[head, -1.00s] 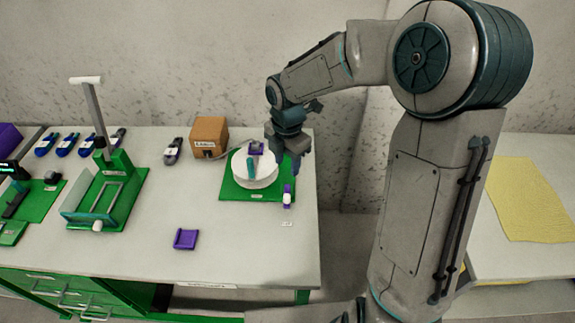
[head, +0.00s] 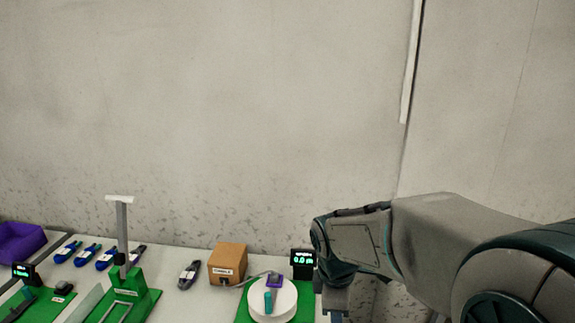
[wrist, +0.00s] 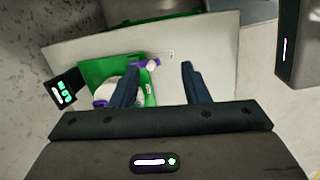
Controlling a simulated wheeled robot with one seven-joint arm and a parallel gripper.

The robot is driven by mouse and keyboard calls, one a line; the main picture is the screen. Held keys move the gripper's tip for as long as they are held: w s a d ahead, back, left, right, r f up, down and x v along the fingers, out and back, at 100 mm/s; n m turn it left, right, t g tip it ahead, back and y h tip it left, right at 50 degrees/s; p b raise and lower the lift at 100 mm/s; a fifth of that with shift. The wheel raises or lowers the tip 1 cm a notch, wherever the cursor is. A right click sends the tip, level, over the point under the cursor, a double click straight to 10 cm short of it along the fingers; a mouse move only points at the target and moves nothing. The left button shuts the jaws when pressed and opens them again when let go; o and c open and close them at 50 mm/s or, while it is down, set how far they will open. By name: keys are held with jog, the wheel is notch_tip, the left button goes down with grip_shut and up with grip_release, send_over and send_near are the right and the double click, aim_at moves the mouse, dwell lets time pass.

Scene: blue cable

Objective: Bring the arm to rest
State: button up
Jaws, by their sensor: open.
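My gripper (wrist: 160,88) shows in the wrist view with its two dark fingers apart and nothing between them. It is above the right part of the table, near the green plate (wrist: 96,70) with the white round turntable (wrist: 131,90). In the head view my arm (head: 370,245) comes in from the lower right and bends down beside the white turntable (head: 285,303). The gripper's fingers are below the frame there. A purple and teal piece (head: 272,283) sits on the turntable.
A brown box (head: 228,264) and a small display (head: 303,259) stand behind the turntable. A green stand with a grey post (head: 122,240) is to the left. Several blue cable bundles (head: 88,254) and a purple bin (head: 20,241) lie farther left. The wall is behind.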

jog(key=s+d+r+m+t, duration=0.1)
jog(key=s+d+r+m, duration=0.1)
jog(key=s+m, duration=0.4)
jog(key=s+d+r+m+t+y, duration=0.1)
jog(key=s+d+r+m, duration=0.1)
jog(key=s+m, duration=0.4)
jog(key=m, duration=0.3)
jog(key=shift+s+d+r+m, duration=0.15)
jog(key=shift+d+r+m, duration=0.15)
jog(key=shift+d, duration=0.1)
